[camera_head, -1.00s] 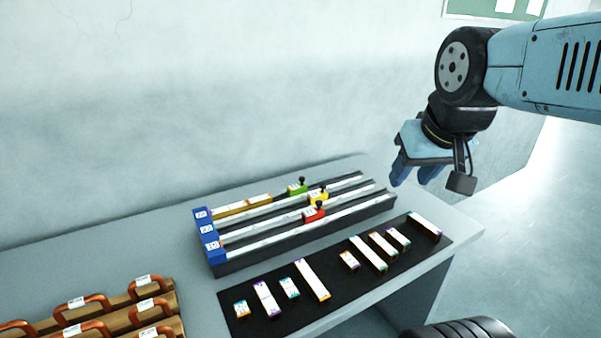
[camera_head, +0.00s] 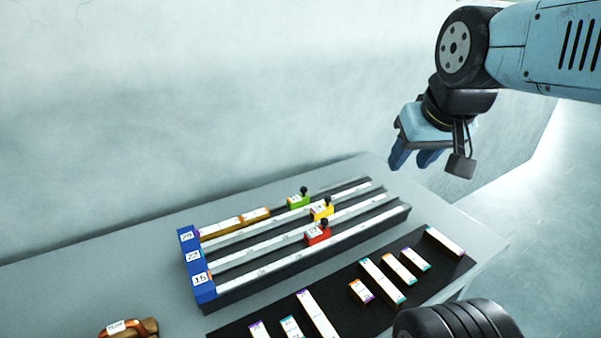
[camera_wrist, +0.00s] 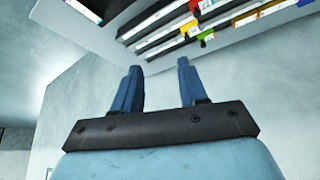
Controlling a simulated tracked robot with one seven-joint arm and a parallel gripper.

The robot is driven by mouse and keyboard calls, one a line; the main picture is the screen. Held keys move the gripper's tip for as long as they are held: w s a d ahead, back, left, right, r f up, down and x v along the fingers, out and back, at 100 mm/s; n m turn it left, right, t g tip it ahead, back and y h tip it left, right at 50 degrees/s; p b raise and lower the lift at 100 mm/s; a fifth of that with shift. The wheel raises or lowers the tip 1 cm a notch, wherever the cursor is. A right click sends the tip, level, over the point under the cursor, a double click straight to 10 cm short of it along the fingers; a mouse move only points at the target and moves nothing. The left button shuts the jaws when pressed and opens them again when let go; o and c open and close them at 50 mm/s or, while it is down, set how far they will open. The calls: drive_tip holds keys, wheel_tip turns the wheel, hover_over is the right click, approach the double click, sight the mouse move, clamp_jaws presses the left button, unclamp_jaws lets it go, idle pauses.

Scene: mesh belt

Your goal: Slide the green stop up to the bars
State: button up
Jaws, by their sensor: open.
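The green stop (camera_head: 299,201) with a black knob sits on the farthest channel of the rack (camera_head: 262,262). Yellowish-brown bars (camera_head: 235,222) lie in that channel, from the blue end block (camera_head: 197,264) towards the stop. A short gap shows between the bars and the green stop. The green stop also shows at the top of the wrist view (camera_wrist: 194,6). My gripper (camera_head: 412,162) is open and empty, in the air above and to the right of the rack. Its two blue fingers (camera_wrist: 157,72) stand well apart, touching nothing.
A yellow stop (camera_head: 321,210) and a red stop (camera_head: 317,234) sit on the nearer channels. Several loose labelled bars lie on a black mat (camera_head: 400,302) in front. A brown piece with an orange handle (camera_head: 130,328) is at lower left. A wall rises behind the table.

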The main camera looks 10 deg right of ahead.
drive_tip(key=shift+w+a, duration=0.1)
drive_tip(key=shift+w, duration=0.25)
drive_tip(key=shift+o, duration=0.5)
drive_tip(key=shift+w+r, duration=0.1)
drive_tip(key=m+g, duration=0.4)
drive_tip(key=g, duration=0.2)
hover_over(304, 188)
wheel_tip(304, 188, down, 11)
wheel_tip(304, 188, down, 14)
drive_tip(key=shift+r, duration=0.1)
drive_tip(key=shift+c, duration=0.2)
